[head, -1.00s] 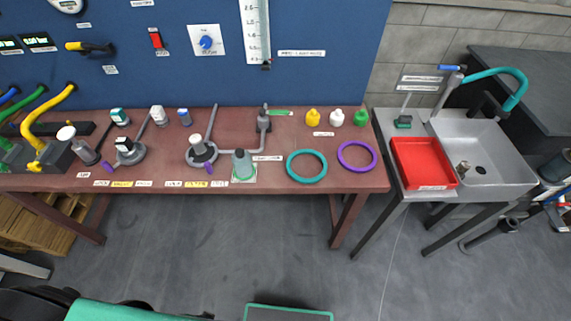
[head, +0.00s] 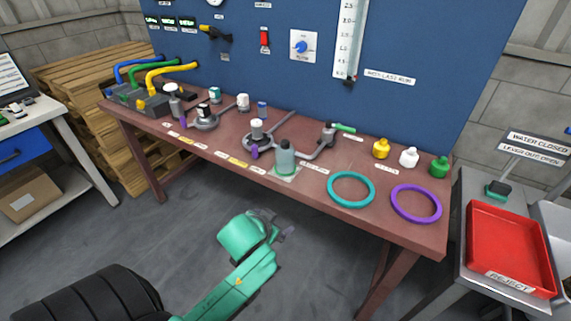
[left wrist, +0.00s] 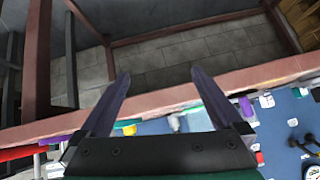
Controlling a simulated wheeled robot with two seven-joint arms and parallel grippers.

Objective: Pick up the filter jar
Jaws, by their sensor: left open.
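The jar that looks like the filter jar (head: 286,161) is a grey-green see-through bottle with a dark cap. It stands upright on a pale, green-edged pad (head: 291,178) near the front edge of the bench. My left gripper (head: 284,230) is in front of and below the bench edge, apart from the jar. In the left wrist view its two dark fingers (left wrist: 160,76) are spread with nothing between them. I cannot clearly pick out the jar in that view. My right gripper is not in view.
The brown bench (head: 318,205) also holds a teal ring (head: 351,203), a purple ring (head: 437,216), pipe fittings and small bottles. A red tray (head: 508,245) is at right. A side table (head: 25,150) is at left. The floor before the bench is open.

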